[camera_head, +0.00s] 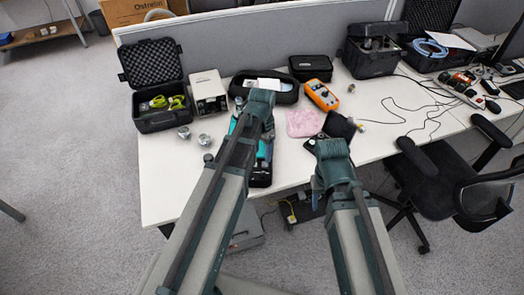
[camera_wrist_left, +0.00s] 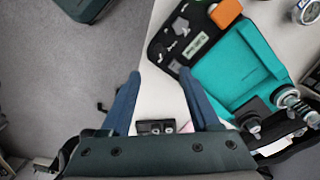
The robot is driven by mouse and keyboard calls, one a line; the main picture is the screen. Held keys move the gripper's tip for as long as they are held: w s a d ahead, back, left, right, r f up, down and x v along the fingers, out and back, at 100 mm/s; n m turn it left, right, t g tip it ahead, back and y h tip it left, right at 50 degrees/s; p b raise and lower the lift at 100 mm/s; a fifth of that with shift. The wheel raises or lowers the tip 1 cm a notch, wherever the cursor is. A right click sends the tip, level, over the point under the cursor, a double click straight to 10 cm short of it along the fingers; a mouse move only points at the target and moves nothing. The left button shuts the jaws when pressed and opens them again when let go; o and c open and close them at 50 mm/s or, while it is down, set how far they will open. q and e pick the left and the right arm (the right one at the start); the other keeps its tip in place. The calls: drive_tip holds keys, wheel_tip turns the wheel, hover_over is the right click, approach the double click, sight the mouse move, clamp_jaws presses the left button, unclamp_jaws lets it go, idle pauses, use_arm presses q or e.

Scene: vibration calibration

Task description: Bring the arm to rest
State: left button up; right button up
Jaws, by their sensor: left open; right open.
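My left arm reaches up over the desk in the head view, with its gripper (camera_head: 261,100) above the tools in the middle of the desk. In the left wrist view the two blue fingers of this gripper (camera_wrist_left: 160,100) stand wide apart with nothing between them. My right gripper (camera_head: 331,152) is over the desk's front edge in the head view; it holds nothing that I can see, and its fingertips are hard to make out. A case with turquoise lining (camera_wrist_left: 236,76) lies beside the left gripper, partly hidden by my left arm in the head view.
The white desk (camera_head: 165,185) holds an open black case (camera_head: 158,118), a beige box (camera_head: 208,92), an orange meter (camera_head: 321,95), a pink cloth (camera_head: 302,123) and small metal parts (camera_head: 204,139). A grey partition (camera_head: 240,45) stands behind; a black chair (camera_head: 440,180) is at right.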

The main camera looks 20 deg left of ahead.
use_arm(q)
wheel_tip(320, 180, up, 2)
drive_tip(key=shift+p, duration=0.5)
drive_tip(key=s+d+n+y, duration=0.1)
drive_tip(key=s+d+n, duration=0.2)
drive_tip(key=s+d, duration=0.7)
drive_tip(key=s, duration=0.4)
drive_tip(key=shift+s+d, duration=0.15)
drive_tip(key=shift+d, duration=0.15)
drive_tip(key=shift+c, duration=0.3)
idle(1.2)
